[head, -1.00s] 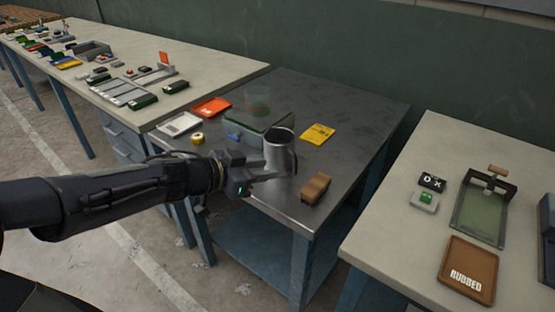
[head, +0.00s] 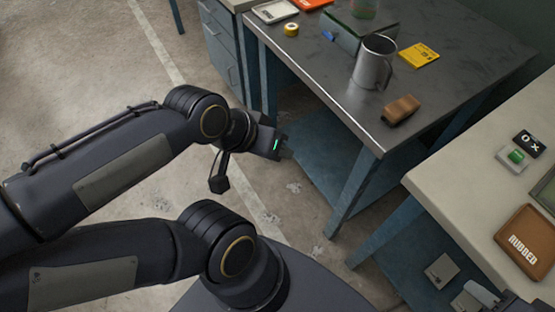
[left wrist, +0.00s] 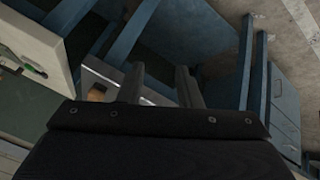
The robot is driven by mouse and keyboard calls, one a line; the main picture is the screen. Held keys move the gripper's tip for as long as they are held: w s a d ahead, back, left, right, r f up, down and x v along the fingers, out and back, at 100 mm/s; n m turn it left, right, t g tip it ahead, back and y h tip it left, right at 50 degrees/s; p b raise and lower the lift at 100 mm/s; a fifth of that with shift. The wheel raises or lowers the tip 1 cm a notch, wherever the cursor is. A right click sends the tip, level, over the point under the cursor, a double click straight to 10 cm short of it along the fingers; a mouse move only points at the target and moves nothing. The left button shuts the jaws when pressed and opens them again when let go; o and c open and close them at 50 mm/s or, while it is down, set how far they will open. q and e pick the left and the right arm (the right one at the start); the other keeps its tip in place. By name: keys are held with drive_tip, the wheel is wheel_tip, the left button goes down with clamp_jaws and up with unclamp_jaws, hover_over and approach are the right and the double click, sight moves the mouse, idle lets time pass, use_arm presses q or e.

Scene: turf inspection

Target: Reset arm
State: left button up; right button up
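My left arm reaches in from the left in the head view. Its gripper (head: 272,146) hangs over the floor, left of the dark metal table (head: 470,45) and clear of it. In the left wrist view the two fingers (left wrist: 158,78) stand apart with nothing between them. A dark and light grey part at the bottom right edge looks like my right gripper (head: 484,296). It is cut off and its fingers cannot be made out. A grey metal mug (head: 373,66) stands upright on the dark table, away from both grippers.
On the dark table are a brown block (head: 401,110), a yellow card (head: 419,55), a yellow tape roll (head: 291,30) and a glass-sided box (head: 345,36). A pale table (head: 455,185) at right holds a brown RUBBED tray (head: 534,242). Open floor lies below my left gripper.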

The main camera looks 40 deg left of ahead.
use_arm(q)
drive_tip(key=shift+s+d+f+g+h, duration=0.15)
drive_tip(key=shift+s+d+g+h, duration=0.35)
drive_tip(key=shift+s+d, duration=0.7)
drive_tip(key=shift+w, duration=0.1)
wheel_tip(320, 180, up, 10)
drive_tip(key=p, duration=1)
